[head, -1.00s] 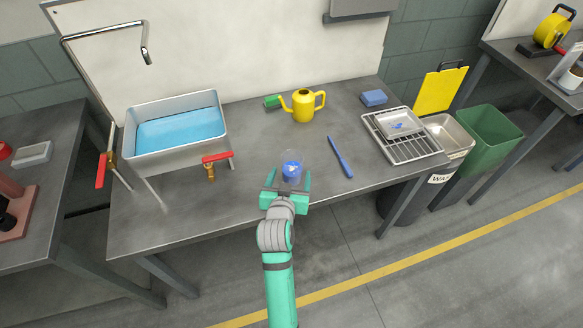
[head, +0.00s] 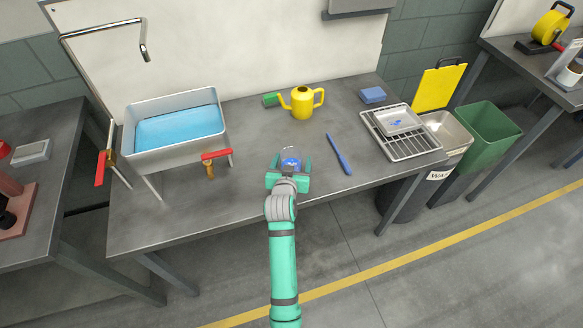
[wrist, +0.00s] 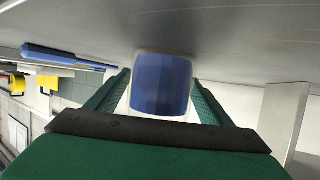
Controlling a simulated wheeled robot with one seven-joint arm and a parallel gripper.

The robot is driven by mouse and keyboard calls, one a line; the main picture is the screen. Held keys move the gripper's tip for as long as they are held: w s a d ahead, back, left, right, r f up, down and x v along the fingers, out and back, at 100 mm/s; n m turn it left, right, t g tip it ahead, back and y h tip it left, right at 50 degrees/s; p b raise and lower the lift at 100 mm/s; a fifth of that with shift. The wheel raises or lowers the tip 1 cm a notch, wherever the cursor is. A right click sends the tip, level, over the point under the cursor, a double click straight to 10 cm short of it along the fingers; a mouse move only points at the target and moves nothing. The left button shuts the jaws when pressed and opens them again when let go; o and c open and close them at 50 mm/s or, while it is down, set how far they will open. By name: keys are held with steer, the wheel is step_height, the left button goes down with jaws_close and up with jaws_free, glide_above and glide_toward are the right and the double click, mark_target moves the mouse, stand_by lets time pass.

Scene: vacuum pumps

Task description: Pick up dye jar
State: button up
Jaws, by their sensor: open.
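The dye jar (head: 291,159) is a clear jar with blue inside, standing on the grey table near its front edge. In the wrist view the jar (wrist: 160,85) shows as a blue cylinder with pale clear edges, in the middle of the picture. My gripper (head: 289,170) is open, with its teal fingers on both sides of the jar. In the wrist view the fingers of my gripper (wrist: 160,98) reach along the left and right of the jar. I cannot tell whether either finger touches it. The lower part of the jar is partly hidden by my gripper in the head view.
A blue pen-like tool (head: 339,155) lies right of the jar.

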steer(key=c, duration=1.4)
steer(key=shift+o, duration=0.2)
steer(key=shift+r, duration=0.15)
